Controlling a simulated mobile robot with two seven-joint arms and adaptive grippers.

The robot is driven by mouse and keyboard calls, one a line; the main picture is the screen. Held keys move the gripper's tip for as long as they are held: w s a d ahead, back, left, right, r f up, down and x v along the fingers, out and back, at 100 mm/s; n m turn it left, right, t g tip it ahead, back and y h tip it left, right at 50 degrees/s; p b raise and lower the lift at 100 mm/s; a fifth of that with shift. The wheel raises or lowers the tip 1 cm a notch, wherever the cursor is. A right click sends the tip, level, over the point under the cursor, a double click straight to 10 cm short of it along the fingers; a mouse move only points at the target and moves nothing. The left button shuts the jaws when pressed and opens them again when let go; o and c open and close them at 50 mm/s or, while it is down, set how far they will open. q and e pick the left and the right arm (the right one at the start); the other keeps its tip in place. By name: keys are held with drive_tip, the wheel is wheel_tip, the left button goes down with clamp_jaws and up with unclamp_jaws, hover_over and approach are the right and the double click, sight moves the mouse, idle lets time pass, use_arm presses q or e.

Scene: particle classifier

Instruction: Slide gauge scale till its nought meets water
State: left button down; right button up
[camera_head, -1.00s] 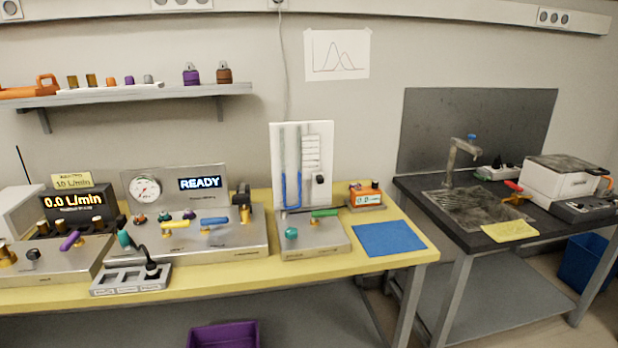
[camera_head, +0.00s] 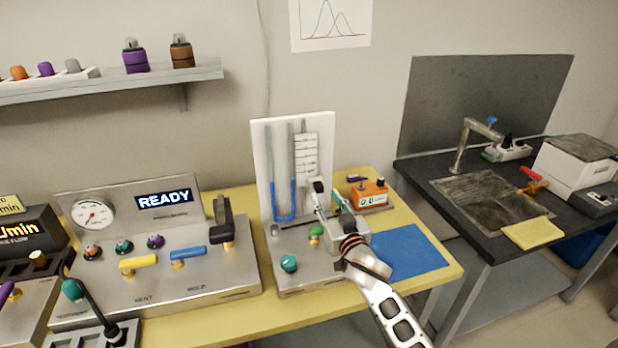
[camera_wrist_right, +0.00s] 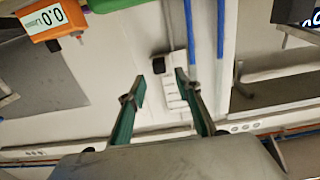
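The white gauge scale (camera_head: 306,155) with dark graduation lines stands on the upright white panel (camera_head: 262,150). It is right of a U-tube holding blue water (camera_head: 284,217). The scale's black knob (camera_wrist_right: 158,64) shows in the right wrist view. My right gripper (camera_head: 322,196) is in front of the panel at the scale's lower end. In the right wrist view its green-sided fingers (camera_wrist_right: 160,78) are apart, with the knob between or just beyond their tips; contact cannot be told. The nought mark is too small to read. My left gripper is not in view.
An orange meter (camera_head: 370,196) and blue mat (camera_head: 408,252) lie to the right. The READY panel machine (camera_head: 140,250) stands left.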

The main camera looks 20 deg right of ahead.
sight(321, 189)
drive_tip(key=shift+w+a, duration=0.1)
drive_tip(key=shift+w, duration=3.4)
clamp_jaws()
